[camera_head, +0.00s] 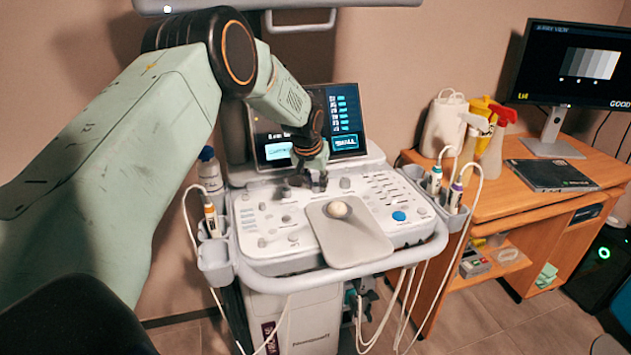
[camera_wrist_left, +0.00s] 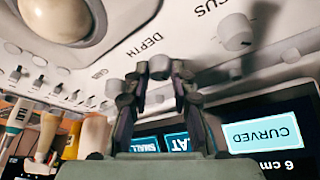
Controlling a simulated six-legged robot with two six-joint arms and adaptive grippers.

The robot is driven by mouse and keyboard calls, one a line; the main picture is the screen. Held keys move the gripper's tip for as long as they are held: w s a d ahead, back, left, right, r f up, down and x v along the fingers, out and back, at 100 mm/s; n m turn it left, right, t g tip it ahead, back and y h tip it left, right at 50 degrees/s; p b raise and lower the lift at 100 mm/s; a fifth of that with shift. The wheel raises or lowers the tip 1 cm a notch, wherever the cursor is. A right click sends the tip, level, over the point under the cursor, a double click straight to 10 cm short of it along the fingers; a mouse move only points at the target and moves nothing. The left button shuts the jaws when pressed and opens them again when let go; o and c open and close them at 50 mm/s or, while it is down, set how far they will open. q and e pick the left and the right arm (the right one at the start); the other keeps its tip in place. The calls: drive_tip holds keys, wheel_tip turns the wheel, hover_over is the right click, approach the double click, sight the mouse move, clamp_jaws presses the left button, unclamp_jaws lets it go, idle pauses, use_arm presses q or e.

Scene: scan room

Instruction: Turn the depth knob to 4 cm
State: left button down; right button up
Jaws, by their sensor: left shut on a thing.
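The depth knob (camera_wrist_left: 160,67) is a small pale knob below the word DEPTH on the light console panel in the left wrist view. My left gripper (camera_wrist_left: 151,88) is shut on it, one finger on each side; the fingers hide part of it. In the head view my left gripper (camera_head: 314,184) reaches down to the back of the console (camera_head: 262,220), and the knob is hidden there. The screen (camera_head: 347,112) behind it shows in the left wrist view (camera_wrist_left: 290,158) with "CURVED" and "6 cm". My right gripper is not in view.
The focus knob (camera_wrist_left: 237,31) stands beside the depth knob, and another knob (camera_head: 345,183) is right of my gripper. A white trackball (camera_head: 337,209) sits at the front. Probes hang at both sides. A wooden desk (camera_head: 540,205) with spray bottles stands right.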

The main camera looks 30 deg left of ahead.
use_arm(q)
drive_tip(key=shift+w+r+n+y+p, duration=0.3)
drive_tip(key=shift+n+p, duration=0.3)
drive_tip(key=shift+p, duration=0.4)
drive_tip(key=shift+n+p, duration=0.5)
drive_tip(key=shift+p, duration=0.2)
drive_tip(key=shift+d+n+y+p, duration=0.1)
drive_tip(key=shift+n+y+p, duration=0.5)
drive_tip(key=shift+n, duration=0.3)
drive_tip(key=shift+n+g, duration=0.4)
drive_tip(key=shift+n, duration=0.4)
drive_tip(key=shift+w+n+g+y, duration=0.1)
drive_tip(key=shift+n+g+y, duration=0.25)
drive_tip(key=shift+n, duration=0.65)
drive_tip(key=shift+b, duration=0.3)
